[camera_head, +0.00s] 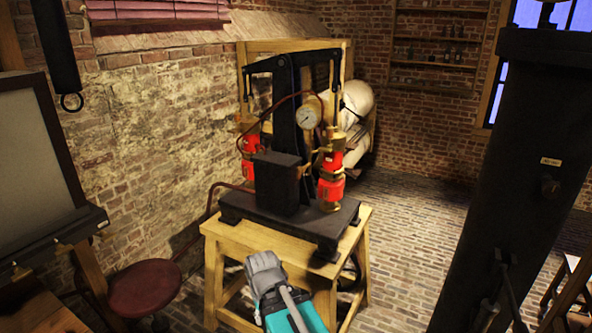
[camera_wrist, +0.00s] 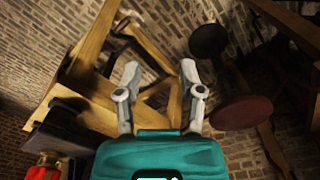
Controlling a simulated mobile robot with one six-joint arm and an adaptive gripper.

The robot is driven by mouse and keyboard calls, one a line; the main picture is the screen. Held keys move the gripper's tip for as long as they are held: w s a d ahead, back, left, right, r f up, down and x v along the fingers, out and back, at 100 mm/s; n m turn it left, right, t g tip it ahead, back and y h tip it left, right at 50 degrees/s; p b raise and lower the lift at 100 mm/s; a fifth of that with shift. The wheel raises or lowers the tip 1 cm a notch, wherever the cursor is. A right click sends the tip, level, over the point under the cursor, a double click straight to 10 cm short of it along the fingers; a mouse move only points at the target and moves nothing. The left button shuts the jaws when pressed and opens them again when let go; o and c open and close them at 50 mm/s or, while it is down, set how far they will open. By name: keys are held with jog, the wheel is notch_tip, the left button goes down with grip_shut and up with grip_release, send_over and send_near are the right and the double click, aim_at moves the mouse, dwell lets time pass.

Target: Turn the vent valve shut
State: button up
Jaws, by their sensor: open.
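A black pump machine (camera_head: 282,185) with two red-and-brass cylinders (camera_head: 331,190) and a round white gauge (camera_head: 309,116) stands on a wooden stand (camera_head: 229,235). Brass fittings and thin pipes sit around the cylinders. I cannot tell which fitting is the vent valve. My gripper (camera_head: 265,262) is in front of the stand, below the machine's base and apart from the cylinders. In the wrist view my gripper (camera_wrist: 160,70) is open and empty, with the stand's wooden legs beyond its fingers. The machine's dark base (camera_wrist: 62,135) and a red cylinder (camera_wrist: 45,171) show at lower left there.
A round dark red stool (camera_head: 144,288) stands left of the stand. A thick black column (camera_head: 532,150) rises at the right. A framed panel (camera_head: 38,165) is at the left. White sacks (camera_head: 357,104) lie behind the machine. The brick floor right of the stand is open.

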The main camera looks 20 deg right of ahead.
jog(key=w+d+r+n+t+h, duration=0.2)
jog(key=w+d+n+h, duration=0.2)
jog(key=w+d, duration=0.35)
jog(key=n+t+h+p, duration=0.2)
jog(key=n+t+h, duration=0.75)
jog(key=n, duration=1.15)
send_near(297, 170)
jog(key=v, duration=0.3)
jog(key=shift+w+g+h, duration=0.25)
jog(key=shift+w, duration=0.05)
jog(key=x, duration=1.3)
jog(key=shift+w+d, duration=0.2)
jog(key=shift+d, duration=0.15)
